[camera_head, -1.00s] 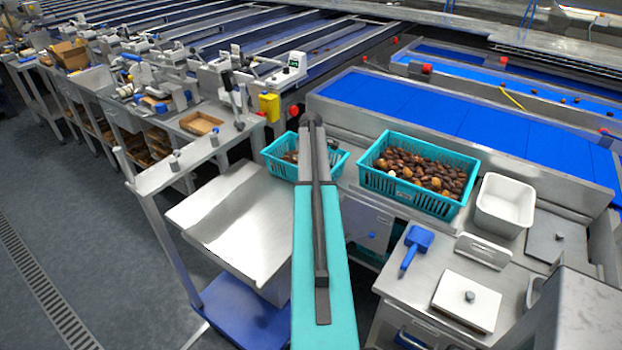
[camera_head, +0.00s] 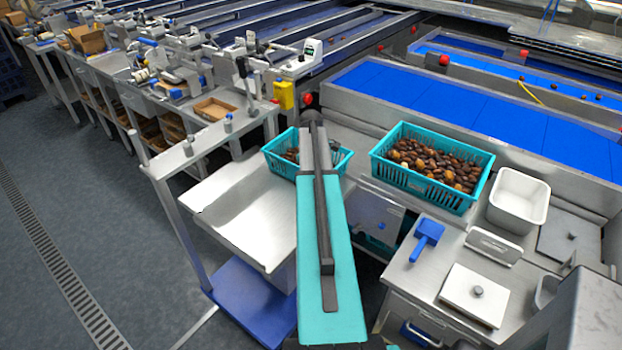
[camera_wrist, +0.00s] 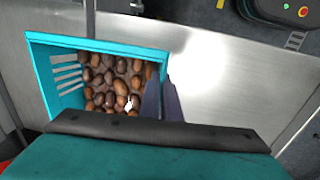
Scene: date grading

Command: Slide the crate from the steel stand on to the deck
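A teal slotted crate (camera_head: 276,158) of brown dates stands beyond the bare steel top, partly hidden by my arm. The crate also fills the left of the wrist view (camera_wrist: 42,75). My gripper (camera_wrist: 161,82) has its two dark fingers close together at the crate's right wall, with the rim running down towards the narrow gap between them. I cannot tell whether they grip the wall. In the head view my arm hides the fingers. The steel top (camera_head: 235,215) has a low blue base (camera_head: 250,300). Which surface is the stand and which the deck is unclear.
A second teal crate of dates (camera_head: 384,176) stands to the right, beside a white tub (camera_head: 520,200). A blue scoop (camera_head: 427,235) and a white lidded plate (camera_head: 472,295) lie on the right bench. A steel post (camera_head: 178,235) stands at the left. Blue belts run behind.

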